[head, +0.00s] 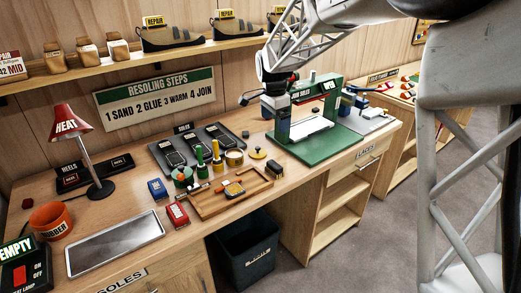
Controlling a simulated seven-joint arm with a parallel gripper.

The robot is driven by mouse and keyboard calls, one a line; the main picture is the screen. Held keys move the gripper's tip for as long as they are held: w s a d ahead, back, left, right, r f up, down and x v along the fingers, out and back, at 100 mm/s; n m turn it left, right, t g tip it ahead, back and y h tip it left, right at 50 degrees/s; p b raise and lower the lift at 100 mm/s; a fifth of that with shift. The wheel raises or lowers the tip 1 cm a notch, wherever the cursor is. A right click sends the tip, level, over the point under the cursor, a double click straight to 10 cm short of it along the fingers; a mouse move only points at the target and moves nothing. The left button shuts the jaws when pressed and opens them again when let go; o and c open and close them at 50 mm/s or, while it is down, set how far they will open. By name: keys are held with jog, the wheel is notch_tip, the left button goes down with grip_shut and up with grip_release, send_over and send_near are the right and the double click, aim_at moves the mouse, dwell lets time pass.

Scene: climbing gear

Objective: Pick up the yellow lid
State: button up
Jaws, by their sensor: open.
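The yellow lid (257,153) is a small round disc with a dark knob on top. It lies on the workbench (130,193), just right of a small yellow-sided pot (234,159) and behind a wooden tray. My gripper (267,110) hangs from the arm behind and above the lid, near the left side of the green press. It is open and apart from the lid. Its fingertips are small and hard to make out against the press.
The green press (307,118) stands right of the lid. The wooden tray (243,205) with an orange-handled tool lies in front. Green and yellow bottles (217,158) and a black tray (170,150) stand left. A shelf of shoes (100,67) runs above.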

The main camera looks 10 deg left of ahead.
jog(key=w+a+f+m, duration=0.1)
jog(key=w+a+f, duration=0.4)
jog(key=m, duration=0.2)
send_over(258, 148)
jog(key=a, duration=0.1)
jog(key=shift+h, duration=0.4)
notch_tip(258, 148, down, 8)
jog(key=shift+a+r, duration=0.1)
jog(key=shift+r, duration=0.1)
jog(key=shift+f, duration=0.1)
jog(key=shift+f, duration=1.2)
jog(key=shift+f, duration=0.1)
jog(key=shift+w+d+f, duration=0.1)
jog(key=shift+d+f, duration=0.1)
jog(key=shift+f, duration=0.65)
jog(key=shift+w+d+f, duration=0.1)
jog(key=shift+d+f, duration=0.05)
jog(key=shift+f, duration=0.65)
jog(key=shift+d+f, duration=0.2)
jog(key=shift+f, duration=0.65)
